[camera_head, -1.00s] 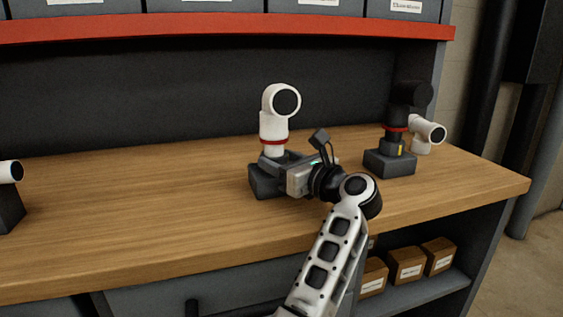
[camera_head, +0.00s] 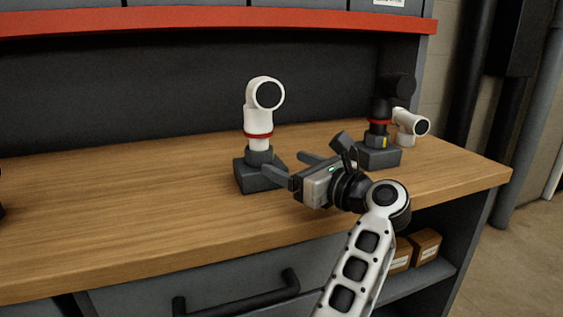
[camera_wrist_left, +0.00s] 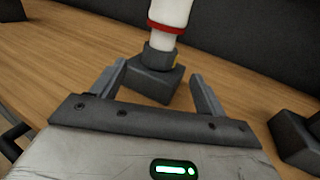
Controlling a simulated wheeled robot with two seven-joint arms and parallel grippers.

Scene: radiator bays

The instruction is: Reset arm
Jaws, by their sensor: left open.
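My left gripper (camera_head: 287,165) is open and empty at the workbench's middle, its fingers pointing left toward a white upright device (camera_head: 262,97). That device has a round dark-faced head, a red ring and a dark square base (camera_head: 257,178). In the left wrist view, the open fingers (camera_wrist_left: 157,85) frame the base (camera_wrist_left: 156,80), which stands beyond them. In the head view the near finger overlaps the base; I cannot tell if they touch. My left forearm comes in from the lower right. My right gripper is out of view.
A second device (camera_head: 378,135), black on top with a red ring and white side head, stands at the right. A red-edged shelf (camera_head: 200,22) hangs above.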

